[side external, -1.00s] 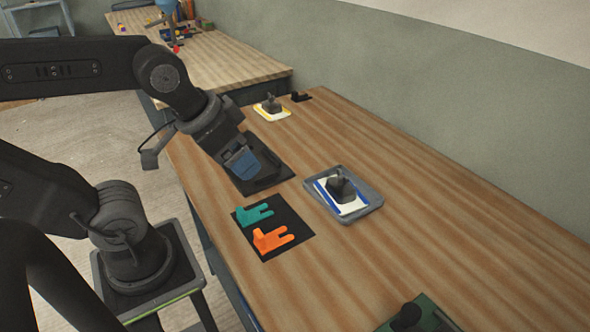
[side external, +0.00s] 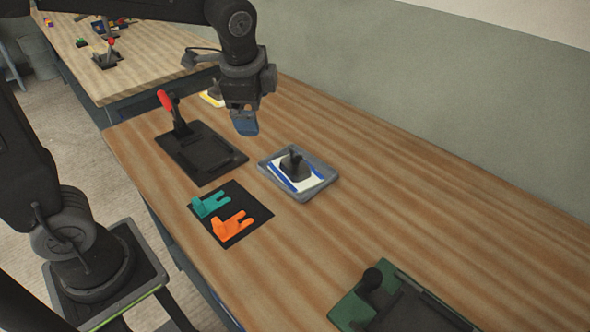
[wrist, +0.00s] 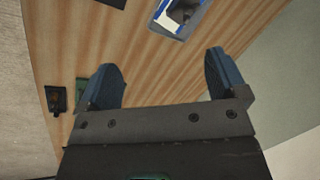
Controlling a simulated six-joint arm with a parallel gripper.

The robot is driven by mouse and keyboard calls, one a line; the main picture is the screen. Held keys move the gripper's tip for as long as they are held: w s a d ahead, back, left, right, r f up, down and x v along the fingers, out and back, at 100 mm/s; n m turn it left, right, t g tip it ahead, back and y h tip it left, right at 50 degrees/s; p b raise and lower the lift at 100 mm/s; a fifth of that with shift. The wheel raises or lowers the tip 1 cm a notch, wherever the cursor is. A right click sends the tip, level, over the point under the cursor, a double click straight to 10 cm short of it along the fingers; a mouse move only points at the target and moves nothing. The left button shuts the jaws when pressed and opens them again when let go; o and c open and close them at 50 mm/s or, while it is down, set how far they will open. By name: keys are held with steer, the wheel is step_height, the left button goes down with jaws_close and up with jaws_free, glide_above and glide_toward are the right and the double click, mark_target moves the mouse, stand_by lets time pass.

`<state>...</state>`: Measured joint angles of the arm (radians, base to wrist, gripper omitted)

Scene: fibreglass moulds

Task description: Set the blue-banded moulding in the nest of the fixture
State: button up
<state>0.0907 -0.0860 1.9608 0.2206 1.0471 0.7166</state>
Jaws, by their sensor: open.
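The blue-banded moulding (side external: 283,180) is a white piece with blue bands and a dark knobbed block on top. It lies in a grey tray (side external: 323,186) mid-table; part of it shows at the top of the wrist view (wrist: 168,18). A black fixture (side external: 199,154) with a recessed plate and a red-handled clamp (side external: 166,101) lies left of the tray. Its nest looks empty. My gripper (side external: 245,122) is above the table, behind and left of the tray, apart from it. In the wrist view its blue fingers (wrist: 162,82) are spread with nothing between them.
A black mat with teal (side external: 210,204) and orange (side external: 232,226) forked pieces lies in front of the fixture. A green-based fixture (side external: 350,310) is at the near edge. A yellow-edged piece (side external: 211,98) is partly behind my gripper. The right of the table is clear.

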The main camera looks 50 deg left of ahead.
steer(key=w+f+m+g, duration=0.1)
steer(key=w+f+m, duration=0.25)
steer(key=w, duration=0.25)
steer(key=m+g+y, duration=0.1)
steer(key=m+y, duration=0.1)
steer(key=m, duration=0.4)
glide_toward(297, 156)
steer(key=x, duration=0.5)
steer(key=w+x, duration=0.1)
steer(key=x, duration=0.1)
steer(key=shift+a+f, duration=0.15)
steer(key=shift+f, duration=0.05)
steer(key=shift+y, duration=0.3)
steer(key=shift+x, duration=2.7)
steer(key=shift+s, duration=0.2)
steer(key=c, duration=1.3)
